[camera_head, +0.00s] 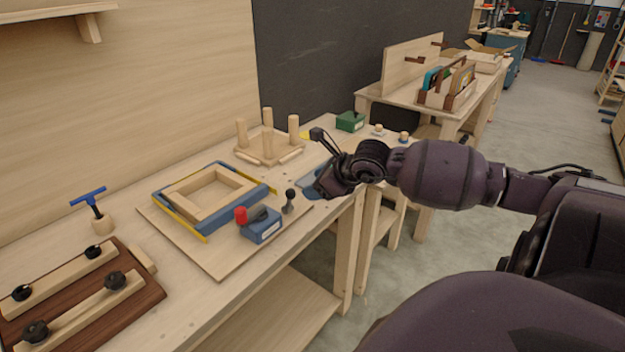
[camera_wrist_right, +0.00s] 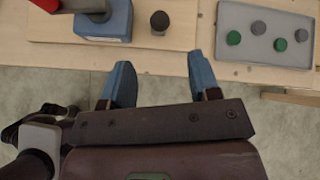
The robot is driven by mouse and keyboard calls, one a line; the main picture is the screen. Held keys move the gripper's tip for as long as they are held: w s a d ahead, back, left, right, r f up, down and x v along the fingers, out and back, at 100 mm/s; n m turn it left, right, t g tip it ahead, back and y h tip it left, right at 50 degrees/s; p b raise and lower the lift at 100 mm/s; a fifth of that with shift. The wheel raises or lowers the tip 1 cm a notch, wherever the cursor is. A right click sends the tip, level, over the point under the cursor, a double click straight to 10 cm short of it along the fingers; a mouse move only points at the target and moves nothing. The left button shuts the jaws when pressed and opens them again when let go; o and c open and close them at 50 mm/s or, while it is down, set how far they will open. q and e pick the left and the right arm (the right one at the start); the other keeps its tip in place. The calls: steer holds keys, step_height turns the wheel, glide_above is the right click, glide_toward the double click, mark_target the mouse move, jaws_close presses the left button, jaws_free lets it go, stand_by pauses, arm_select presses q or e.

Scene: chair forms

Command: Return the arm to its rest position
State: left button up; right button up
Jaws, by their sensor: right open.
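My right gripper (camera_head: 318,184) is over the front edge of the workbench, beside the board with the frame clamp. In the right wrist view its two blue fingertips (camera_wrist_right: 160,80) are spread apart with nothing between them. My right arm comes in from the right and is bent at the wrist. My left gripper is not in the head view.
The workbench (camera_head: 180,323) holds a blue-edged wooden frame (camera_head: 233,211), a blue block with a red knob (camera_head: 262,226), an upturned stool form (camera_head: 268,147) and a dark clamp board (camera_head: 135,305). A grey tray (camera_wrist_right: 264,50) with several discs lies near the gripper. Floor (camera_head: 500,140) is clear at right.

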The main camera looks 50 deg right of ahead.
stand_by(0.7)
steer(key=a+r+m+t+y, duration=0.2)
steer(key=a+m+t+y, duration=0.4)
steer(key=m, duration=0.4)
steer(key=s+a+f+m+g+h, duration=0.15)
steer(key=s+f+m+h, duration=0.25)
steer(key=f+m, duration=0.5)
steer(key=s+a+f+m+h, duration=0.2)
steer(key=s+f+m+h, duration=0.1)
steer(key=f+m, duration=0.65)
steer(key=s+a+f+m+g, duration=0.3)
steer(key=s+a+f+m, duration=0.6)
steer(key=s+a+m, duration=0.1)
steer(key=shift+s+a+f+m, duration=0.35)
steer(key=shift+s+a, duration=0.45)
steer(key=shift+a, duration=0.25)
steer(key=shift+w, duration=0.1)
steer(key=shift+c, duration=0.2)
